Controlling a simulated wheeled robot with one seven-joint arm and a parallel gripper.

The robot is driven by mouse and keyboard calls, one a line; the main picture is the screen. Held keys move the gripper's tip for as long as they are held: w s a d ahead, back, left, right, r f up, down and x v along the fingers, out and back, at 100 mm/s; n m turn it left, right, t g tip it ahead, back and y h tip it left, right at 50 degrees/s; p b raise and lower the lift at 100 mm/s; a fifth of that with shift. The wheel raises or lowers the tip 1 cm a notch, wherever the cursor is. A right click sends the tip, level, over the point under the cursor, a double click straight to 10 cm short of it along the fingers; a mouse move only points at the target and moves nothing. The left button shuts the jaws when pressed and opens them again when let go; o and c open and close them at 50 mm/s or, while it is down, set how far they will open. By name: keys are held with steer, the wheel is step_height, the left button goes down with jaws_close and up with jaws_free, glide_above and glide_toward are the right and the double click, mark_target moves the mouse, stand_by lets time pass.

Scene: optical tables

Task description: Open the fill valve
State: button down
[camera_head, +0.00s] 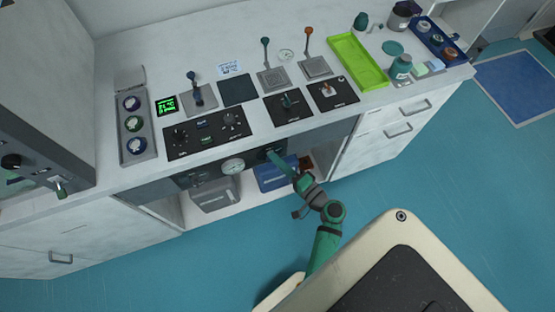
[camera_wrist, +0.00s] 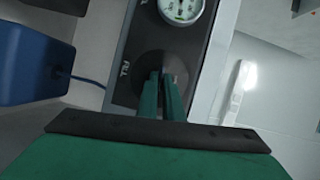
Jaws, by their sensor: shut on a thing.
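The fill valve (camera_wrist: 150,66) is on the dark front panel under the counter edge, to the right of a round white gauge (camera_head: 233,167). In the wrist view it shows as a dark round base beside a white label that seems to read FILL. My gripper (camera_head: 271,154) reaches up to the panel from the front. Its green fingers (camera_wrist: 164,78) are close together and shut on the valve's handle in front of the dark base. The fingers hide most of the handle, so its angle cannot be told. The gauge also shows in the wrist view (camera_wrist: 181,7).
Below the panel, an open shelf holds a blue box (camera_head: 275,177) and a grey box (camera_head: 214,197). Drawers (camera_head: 395,133) stand to the right. The countertop carries levers, switch panels and a green tray (camera_head: 357,61). The blue floor in front is clear.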

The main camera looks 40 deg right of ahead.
steer(key=shift+m+t, duration=0.3)
steer(key=shift+m, duration=0.2)
steer(key=shift+s+d+f+m, duration=0.1)
steer(key=shift+s+f+m, duration=0.05)
steer(key=shift+m, duration=0.15)
steer(key=c, duration=1.9)
jaws_free()
steer(key=s, duration=1)
steer(key=shift+s+d, duration=0.25)
steer(key=shift+d, duration=0.1)
steer(key=shift+s, duration=0.1)
